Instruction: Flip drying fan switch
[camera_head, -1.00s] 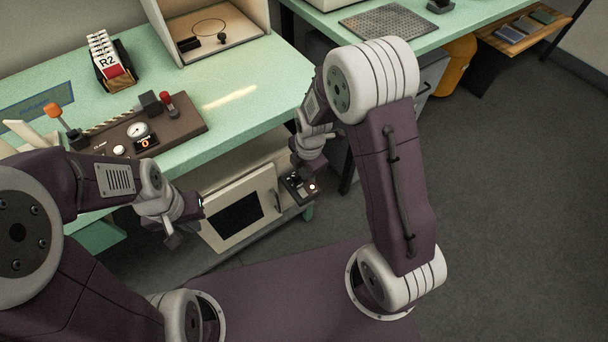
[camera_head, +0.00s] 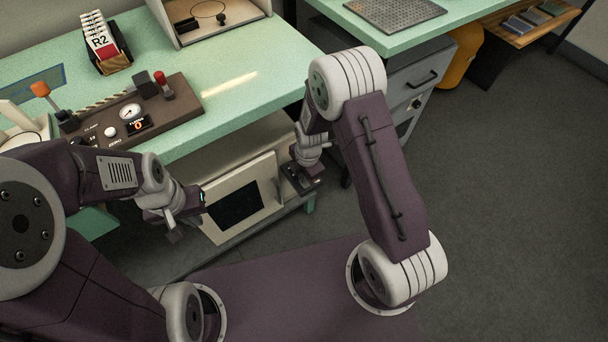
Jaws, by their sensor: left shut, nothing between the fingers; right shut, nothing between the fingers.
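A pale cabinet (camera_head: 268,180) with a dark window (camera_head: 233,206) stands under the green bench. A small dark box (camera_head: 291,184) sits at its right front corner. I take this box for the fan switch's housing, but the switch lever cannot be made out. My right gripper (camera_head: 304,171) is shut and empty, pointing down right at this box; its fingertips blend with the dark box, so I cannot tell if they touch. My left gripper (camera_head: 174,232) is shut and empty, hanging in front of the bench, left of the cabinet window.
On the green bench (camera_head: 235,110) lie a brown control panel (camera_head: 180,109) with an orange-tipped lever, gauge and red knob, and a rack marked R2 (camera_head: 108,62). A grey drawer unit (camera_head: 412,92) stands right of my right arm. The floor (camera_head: 500,210) at right is clear.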

